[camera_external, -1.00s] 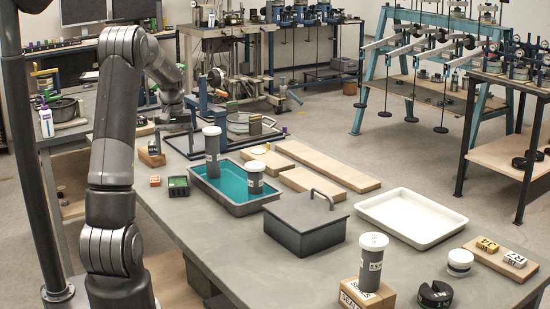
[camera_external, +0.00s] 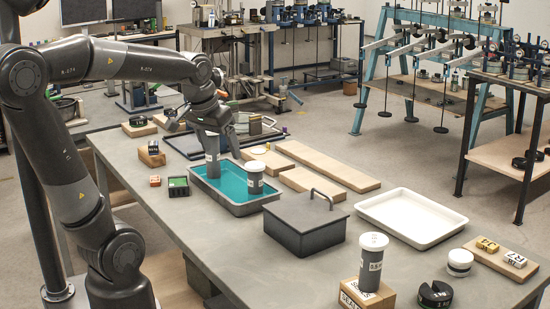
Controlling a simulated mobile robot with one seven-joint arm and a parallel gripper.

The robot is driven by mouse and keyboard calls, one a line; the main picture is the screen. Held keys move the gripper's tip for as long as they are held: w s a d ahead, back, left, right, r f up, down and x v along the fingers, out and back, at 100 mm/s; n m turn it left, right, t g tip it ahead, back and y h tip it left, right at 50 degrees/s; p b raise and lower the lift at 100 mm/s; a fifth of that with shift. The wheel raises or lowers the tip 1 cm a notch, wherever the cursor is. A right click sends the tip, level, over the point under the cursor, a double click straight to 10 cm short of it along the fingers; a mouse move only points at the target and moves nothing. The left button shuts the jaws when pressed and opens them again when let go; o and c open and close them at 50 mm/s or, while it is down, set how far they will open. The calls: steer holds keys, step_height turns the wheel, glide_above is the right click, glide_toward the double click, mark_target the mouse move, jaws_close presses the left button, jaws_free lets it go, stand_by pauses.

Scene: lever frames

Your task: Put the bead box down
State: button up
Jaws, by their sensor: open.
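My gripper (camera_external: 214,136) is open, pointing down at the top of a tall grey capped cylinder (camera_external: 212,165). The cylinder stands upright in the teal-lined grey tray (camera_external: 240,208). The gripper hides the cylinder's lid, and I cannot tell whether the fingers touch it. No thing is clearly marked as the bead box. A small dark box with green in it (camera_external: 178,187) sits on the table left of the tray. A larger dark grey lidded box with a handle (camera_external: 305,222) stands right of the tray. Nothing is seen held.
A shorter grey cylinder (camera_external: 254,178) also stands in the teal-lined tray. Wooden boards (camera_external: 325,165) lie behind it. An empty white tray (camera_external: 411,217) is at the right. Another capped cylinder (camera_external: 371,265) stands on a block in front. The bench between has some bare room.

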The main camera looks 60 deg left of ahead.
steer(key=s+d+f+m+t+h, duration=0.1)
steer(key=s+d+m, duration=0.2)
steer(key=s+d, duration=0.4)
steer(key=shift+s+d+f+m+t, duration=0.2)
steer(key=shift+d+f+m+t, duration=0.1)
steer(key=shift+d+m+t, duration=0.15)
stand_by(0.8)
